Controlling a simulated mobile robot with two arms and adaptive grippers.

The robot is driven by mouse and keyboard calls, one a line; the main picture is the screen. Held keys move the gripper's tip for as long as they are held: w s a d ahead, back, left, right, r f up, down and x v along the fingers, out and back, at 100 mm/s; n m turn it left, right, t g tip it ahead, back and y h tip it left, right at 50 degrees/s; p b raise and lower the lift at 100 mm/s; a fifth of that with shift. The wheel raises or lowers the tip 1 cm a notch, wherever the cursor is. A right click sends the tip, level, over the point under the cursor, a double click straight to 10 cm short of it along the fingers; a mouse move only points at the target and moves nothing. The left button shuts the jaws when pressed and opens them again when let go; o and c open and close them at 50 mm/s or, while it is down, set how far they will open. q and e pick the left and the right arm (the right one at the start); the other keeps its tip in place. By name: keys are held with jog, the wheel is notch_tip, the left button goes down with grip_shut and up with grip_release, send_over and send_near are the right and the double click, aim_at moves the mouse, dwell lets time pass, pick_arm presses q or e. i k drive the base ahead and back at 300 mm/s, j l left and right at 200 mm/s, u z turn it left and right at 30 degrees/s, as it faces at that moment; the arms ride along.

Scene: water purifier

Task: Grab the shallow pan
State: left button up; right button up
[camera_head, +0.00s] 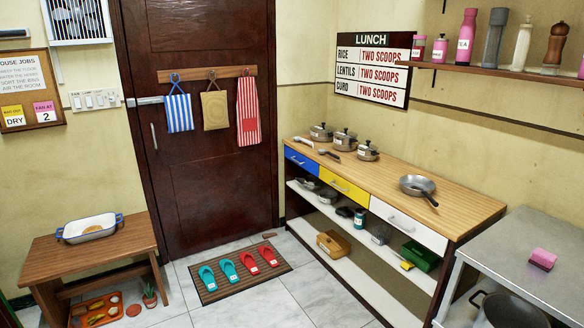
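A grey shallow pan (417,184) sits on the wooden top of the long counter (462,207), toward its right end. Its dark handle points to the lower right, toward the counter's front edge. The pan looks upright, and nothing touches it. Neither of my grippers shows in the head view.
Several lidded pots (344,139) and ladles stand at the counter's far left. A steel table (530,255) with a pink sponge (543,258) is at the right. A low wooden table (125,240) holds a white dish (90,230). A mat with slippers (228,269) lies on the floor.

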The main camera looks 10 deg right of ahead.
aim_at(411, 185)
jog(key=i+j+z, duration=0.1)
jog(key=i+z, duration=0.35)
jog(key=i, duration=0.15)
jog(key=i+j+z, duration=0.25)
jog(key=i+z, duration=0.2)
jog(key=i+j+z, duration=0.45)
jog(key=i+j, duration=0.05)
jog(key=i, duration=0.1)
